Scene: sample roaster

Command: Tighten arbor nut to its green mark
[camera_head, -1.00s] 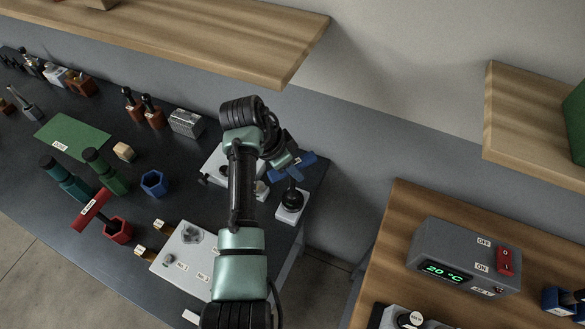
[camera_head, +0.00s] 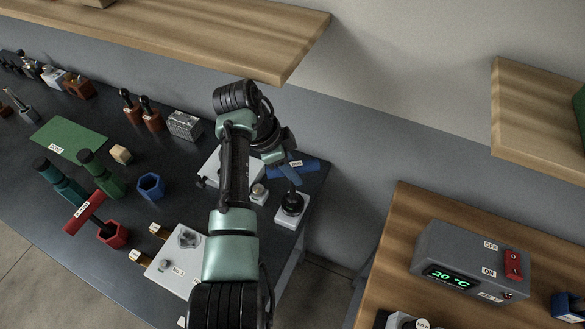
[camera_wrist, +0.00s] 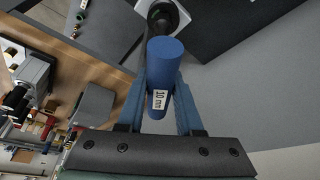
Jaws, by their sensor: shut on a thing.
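My gripper (camera_head: 290,172) is shut on a blue T-handle (camera_wrist: 165,62) with a label reading 10 mm. In the wrist view the handle sits between my two blue fingers. In the head view the blue handle (camera_head: 311,167) lies roughly level above a black round part on a white base (camera_head: 283,219). The black part (camera_head: 292,203) also shows beyond the handle in the wrist view (camera_wrist: 163,17). I cannot tell whether the tool touches it. The arbor nut and its green mark cannot be made out.
An empty blue hexagonal holder (camera_head: 151,187) stands on the dark bench. A red T-handle (camera_head: 82,212) stands in a red holder (camera_head: 112,236). A pale fixture plate (camera_head: 165,279) lies in front. A wooden shelf (camera_head: 230,45) overhangs the back.

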